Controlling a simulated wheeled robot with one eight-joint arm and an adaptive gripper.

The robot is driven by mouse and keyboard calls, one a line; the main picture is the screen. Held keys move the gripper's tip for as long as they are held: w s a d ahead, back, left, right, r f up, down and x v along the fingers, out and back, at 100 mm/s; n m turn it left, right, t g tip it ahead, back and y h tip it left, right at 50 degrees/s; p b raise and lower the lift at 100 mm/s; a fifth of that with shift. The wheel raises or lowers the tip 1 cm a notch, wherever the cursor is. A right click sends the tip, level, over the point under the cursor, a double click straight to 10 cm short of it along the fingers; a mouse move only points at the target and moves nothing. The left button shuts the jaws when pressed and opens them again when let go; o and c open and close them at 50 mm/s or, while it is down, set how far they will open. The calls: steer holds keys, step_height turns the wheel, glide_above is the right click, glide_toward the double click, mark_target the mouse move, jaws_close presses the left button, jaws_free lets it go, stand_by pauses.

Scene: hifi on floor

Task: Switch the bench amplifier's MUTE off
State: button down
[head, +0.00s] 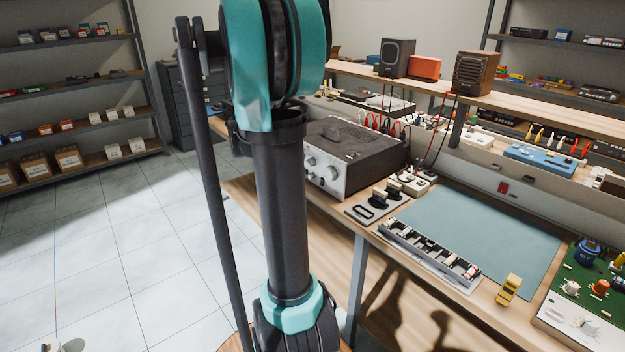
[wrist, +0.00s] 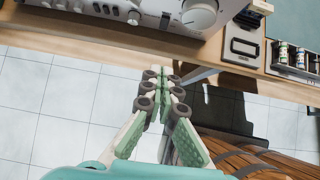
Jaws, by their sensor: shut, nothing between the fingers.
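The bench amplifier (head: 355,155) is a silver-fronted box with a dark top, standing on the wooden bench behind my arm in the head view. Its front panel (wrist: 120,12) runs along the top of the wrist view, with a large round knob (wrist: 199,14) and several small knobs and switches. I cannot read which control is MUTE or its position. My gripper (wrist: 162,72) is shut and empty in the wrist view, in front of the bench edge and apart from the panel. My arm hides part of the amplifier in the head view.
A dark-handled plate (wrist: 243,47) lies beside the amplifier. A tray of small parts (head: 430,252), a blue-green mat (head: 480,235) and a yellow object (head: 509,290) lie further right on the bench. The bench's wooden front edge (wrist: 100,48) lies between my gripper and the panel. Tiled floor is open at left.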

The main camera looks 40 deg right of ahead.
mark_target(321, 182)
steer(key=shift+d, duration=0.1)
steer(key=shift+d+r+x, duration=0.3)
steer(key=shift+d+x, duration=0.05)
steer(key=shift+x, duration=1.8)
steer(key=shift+d+r+x, duration=0.25)
steer(key=shift+d+x, duration=0.1)
steer(key=shift+x, duration=1.75)
steer(key=shift+d+r+x, duration=0.3)
steer(key=shift+d+x, duration=0.05)
steer(key=shift+x, duration=1.8)
steer(key=shift+w+d, duration=0.1)
steer(key=shift+w, duration=0.05)
steer(key=shift+d+f, duration=0.15)
steer(key=shift+d, duration=0.05)
steer(key=shift+r, duration=0.85)
